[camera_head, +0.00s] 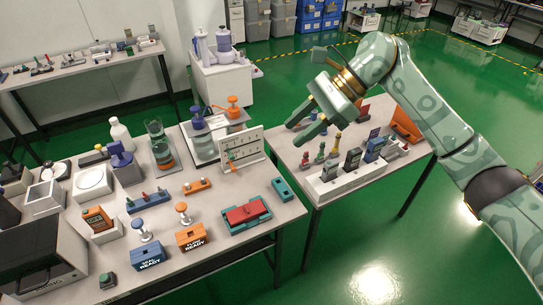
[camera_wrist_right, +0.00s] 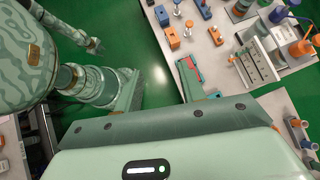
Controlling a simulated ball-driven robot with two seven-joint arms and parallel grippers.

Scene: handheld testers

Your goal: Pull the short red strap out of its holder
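A white rack (camera_head: 345,180) on the right table holds several upright pieces. My right gripper (camera_head: 304,122) is open and empty, above and behind the rack's left end, apart from everything. Its spread fingers show in the right wrist view (camera_wrist_right: 158,90), with only green floor between them.
A white upright panel (camera_head: 250,143) stands on the left table's back right corner. A teal tray with a red insert (camera_head: 246,213) lies near that table's front edge. Floor shows between the tables.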

